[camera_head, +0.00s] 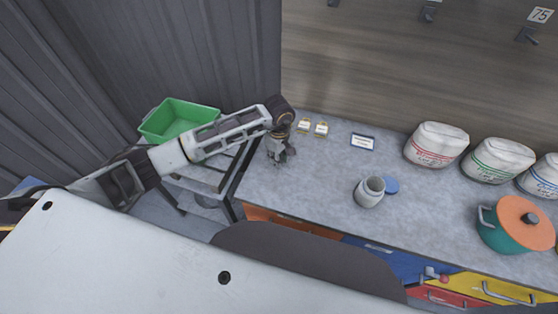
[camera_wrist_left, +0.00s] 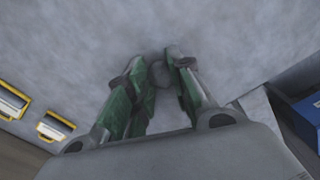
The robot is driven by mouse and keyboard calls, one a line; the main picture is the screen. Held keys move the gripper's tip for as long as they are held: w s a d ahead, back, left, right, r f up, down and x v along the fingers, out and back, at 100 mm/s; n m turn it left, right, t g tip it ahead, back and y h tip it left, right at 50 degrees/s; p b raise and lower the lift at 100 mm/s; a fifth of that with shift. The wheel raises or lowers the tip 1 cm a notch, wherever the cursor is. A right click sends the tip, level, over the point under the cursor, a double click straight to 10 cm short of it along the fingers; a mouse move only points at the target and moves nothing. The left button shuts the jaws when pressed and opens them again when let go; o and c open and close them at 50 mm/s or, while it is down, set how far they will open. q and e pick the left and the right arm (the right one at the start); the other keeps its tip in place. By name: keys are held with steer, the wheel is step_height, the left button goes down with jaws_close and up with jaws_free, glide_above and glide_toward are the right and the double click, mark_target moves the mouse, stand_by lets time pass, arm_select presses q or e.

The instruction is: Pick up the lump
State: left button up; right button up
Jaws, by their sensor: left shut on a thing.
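My left gripper (camera_head: 284,158) is low over the left end of the grey countertop (camera_head: 320,180). In the left wrist view its two green-sided fingers (camera_wrist_left: 160,75) are shut on a small grey lump (camera_wrist_left: 160,74) between their tips. The lump is close in colour to the counter and partly hidden by the fingers. I cannot tell whether it touches the counter. In the head view I cannot make out the lump. My right gripper is not in view.
Two small yellow-edged cards (camera_head: 304,126) and a blue-edged label (camera_head: 362,141) lie behind. A green crate (camera_head: 178,117) stands left.

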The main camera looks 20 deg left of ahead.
arm_select(q)
steer(key=shift+r, duration=0.1)
stand_by(0.3)
step_height(320, 180, up, 10)
steer(key=b, duration=0.1)
stand_by(0.5)
stand_by(0.5)
